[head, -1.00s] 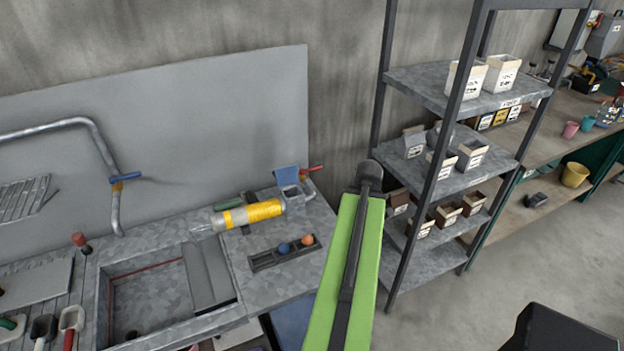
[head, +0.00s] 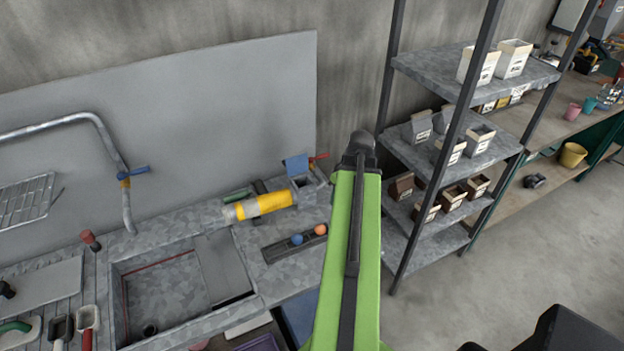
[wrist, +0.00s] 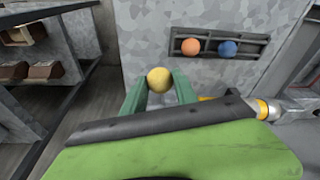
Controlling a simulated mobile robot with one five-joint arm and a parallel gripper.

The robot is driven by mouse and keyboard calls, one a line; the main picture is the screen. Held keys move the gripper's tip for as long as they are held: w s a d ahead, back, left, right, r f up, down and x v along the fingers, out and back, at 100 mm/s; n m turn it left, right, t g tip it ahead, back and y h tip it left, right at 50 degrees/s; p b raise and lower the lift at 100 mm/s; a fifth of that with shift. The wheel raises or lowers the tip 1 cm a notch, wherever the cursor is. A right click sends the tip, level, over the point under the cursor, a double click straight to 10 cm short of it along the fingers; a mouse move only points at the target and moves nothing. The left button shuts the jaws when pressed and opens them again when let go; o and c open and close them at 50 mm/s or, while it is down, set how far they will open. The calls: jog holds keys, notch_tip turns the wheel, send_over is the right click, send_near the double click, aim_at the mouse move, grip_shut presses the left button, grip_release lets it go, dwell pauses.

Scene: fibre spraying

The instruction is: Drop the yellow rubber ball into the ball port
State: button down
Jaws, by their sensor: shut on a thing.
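The yellow rubber ball (wrist: 159,80) is held between the two green fingers of my gripper (wrist: 160,93) in the wrist view. In the head view my green arm hides the gripper and the ball. A small grey square housing with a raised blue flap (head: 297,165) and a red handle stands at the back right of the workbench, at the end of a yellow cylinder (head: 264,204). It looks like the ball port, but no label can be read. In the head view it lies left of my arm, apart from it.
A dark rack (head: 281,249) with a blue ball (head: 297,240) and an orange ball (head: 320,230) lies on the bench. A sink basin (head: 185,292) is to its left. A metal shelf (head: 437,155) with boxes stands right of my arm.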

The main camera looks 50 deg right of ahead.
jog(key=w+r+m+t, duration=0.1)
jog(key=w, duration=1.4)
jog(key=shift+w+t+h, duration=0.3)
jog(key=shift+h, duration=0.1)
jog(key=c, duration=0.9)
grip_release()
jog(key=p+v, duration=1.6)
jog(key=v, duration=0.1)
jog(key=shift+r, duration=0.25)
